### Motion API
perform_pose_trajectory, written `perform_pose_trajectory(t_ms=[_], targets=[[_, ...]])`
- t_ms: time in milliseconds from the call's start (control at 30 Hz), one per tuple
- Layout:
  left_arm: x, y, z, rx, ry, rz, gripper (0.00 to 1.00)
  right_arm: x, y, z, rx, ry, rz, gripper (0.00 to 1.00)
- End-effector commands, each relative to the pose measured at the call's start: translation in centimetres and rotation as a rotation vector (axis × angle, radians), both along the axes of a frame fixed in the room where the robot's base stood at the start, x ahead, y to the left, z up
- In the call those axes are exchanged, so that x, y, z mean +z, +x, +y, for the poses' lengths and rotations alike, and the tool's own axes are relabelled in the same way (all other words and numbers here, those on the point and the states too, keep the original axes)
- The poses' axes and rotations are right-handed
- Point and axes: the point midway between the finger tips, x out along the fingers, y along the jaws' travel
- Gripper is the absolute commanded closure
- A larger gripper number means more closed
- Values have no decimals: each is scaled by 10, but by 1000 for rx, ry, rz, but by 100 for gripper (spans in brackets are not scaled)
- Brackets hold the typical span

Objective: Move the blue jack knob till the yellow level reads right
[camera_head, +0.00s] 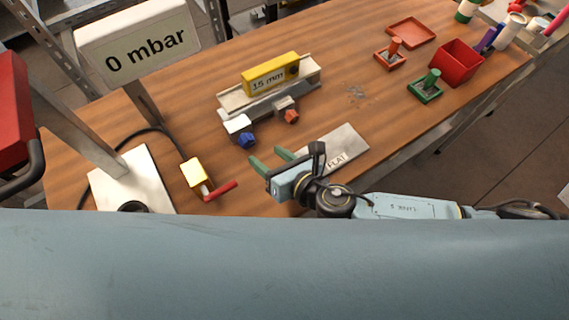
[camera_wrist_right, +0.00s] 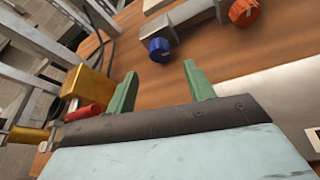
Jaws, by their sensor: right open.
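The yellow level (camera_head: 270,74) sits on a metal beam (camera_head: 236,98) and its face reads 15 mm. The blue jack knob (camera_head: 247,141) is at the beam's near left, with a white block beside it. An orange-red knob (camera_head: 291,116) is to its right. In the right wrist view the blue knob (camera_wrist_right: 159,49) lies ahead of the fingers and the orange one (camera_wrist_right: 243,12) is to the upper right. My right gripper (camera_head: 267,157) is open and empty, its green fingers just short of the blue knob and apart from it. My left gripper is not in view.
A silver plate marked FLAT (camera_head: 345,146) lies beside my right gripper. A yellow valve block with a red handle (camera_head: 193,173) is to the left, near a 0 mbar display (camera_head: 137,40) on a post. Red and green parts (camera_head: 457,66) stand at the far right.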

Motion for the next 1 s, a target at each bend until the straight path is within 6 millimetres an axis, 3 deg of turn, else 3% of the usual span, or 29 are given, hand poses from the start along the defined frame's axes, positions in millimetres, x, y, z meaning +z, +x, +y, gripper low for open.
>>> perform_pose_trajectory(t_ms=[100, 300, 767, 867, 1000], targets=[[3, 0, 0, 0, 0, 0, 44, 8, -17, -16, -1, 0, 1, 47], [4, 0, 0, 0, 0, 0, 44, 16, -33, -31, -1, 0, 1, 47], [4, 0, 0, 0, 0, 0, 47, 20, -36, -33, -14, 16, 10, 47], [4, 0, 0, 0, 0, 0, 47, 29, -32, -31, -93, 97, 77, 47], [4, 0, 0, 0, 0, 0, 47, 52, -19, -37, -365, 366, 307, 47]])
